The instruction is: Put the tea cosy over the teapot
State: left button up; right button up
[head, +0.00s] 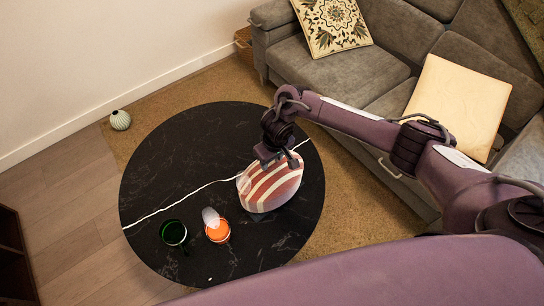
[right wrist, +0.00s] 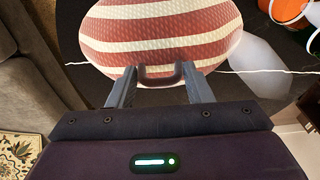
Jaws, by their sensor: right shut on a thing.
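The tea cosy (head: 270,186) is a red and cream striped dome at the right of the black round table. It fills the top of the right wrist view (right wrist: 160,32). My right gripper (head: 280,158) is shut on the dark loop of the cosy (right wrist: 160,73), between its two fingers. A smooth pale shape (right wrist: 264,62) shows beside the cosy in the right wrist view. It may be part of the teapot, whose body is otherwise hidden. I cannot tell how far the cosy covers it, or whether its rim touches the table. My left gripper is out of view.
An orange cup (head: 218,233), with a small whitish thing (head: 209,216) at it, and a green cup (head: 174,233) stand left of the cosy. The black table (head: 170,150) is clear at the back left. A grey sofa (head: 350,75) stands behind; a ribbed vase (head: 120,120) is on the floor.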

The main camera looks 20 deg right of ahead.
jog(key=shift+f, duration=0.65)
jog(key=o, duration=2)
